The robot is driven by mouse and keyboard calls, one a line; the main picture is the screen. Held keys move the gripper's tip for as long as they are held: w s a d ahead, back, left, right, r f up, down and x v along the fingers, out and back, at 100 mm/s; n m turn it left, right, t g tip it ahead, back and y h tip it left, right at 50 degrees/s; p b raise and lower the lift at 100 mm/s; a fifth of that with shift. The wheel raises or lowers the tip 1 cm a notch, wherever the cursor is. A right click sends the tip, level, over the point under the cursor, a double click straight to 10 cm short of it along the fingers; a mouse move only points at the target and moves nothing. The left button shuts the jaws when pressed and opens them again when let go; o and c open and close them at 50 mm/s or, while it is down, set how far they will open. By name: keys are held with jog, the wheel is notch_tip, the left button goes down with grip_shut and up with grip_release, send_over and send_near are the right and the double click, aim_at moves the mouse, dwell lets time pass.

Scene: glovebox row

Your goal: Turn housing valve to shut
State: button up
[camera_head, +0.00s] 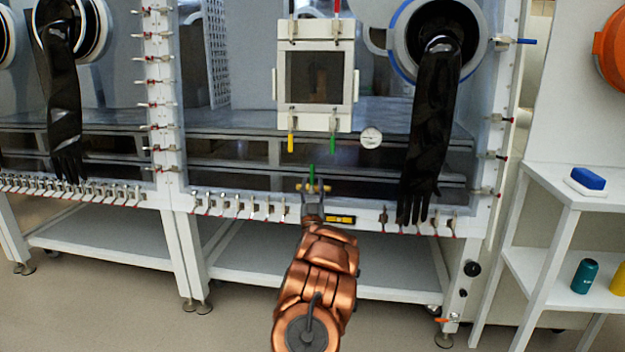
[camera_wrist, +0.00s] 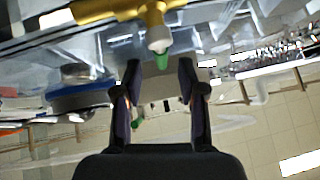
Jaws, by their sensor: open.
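A brass valve body (camera_head: 301,187) lies across the front of the glovebox, low in the middle, in the head view. Its green handle (camera_head: 312,173) stands up, across the line of the body. In the wrist view the brass body (camera_wrist: 120,9) is at the top, with a pale stem and the green handle tip (camera_wrist: 162,61) below it. My gripper (camera_head: 312,198) is just in front of and below the valve. In the wrist view my gripper (camera_wrist: 159,70) is open, its fingers on either side of the green tip. I cannot tell whether they touch it.
A white framed box (camera_head: 287,112) with yellow and green levers below it is above the valve. A round gauge (camera_head: 371,138) is beside it. A black glove (camera_head: 430,120) hangs to the right. Clamps line the lower edge. A white side shelf (camera_head: 560,185) stands far right.

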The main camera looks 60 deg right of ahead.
jog(key=v, duration=0.8)
dwell(0.9)
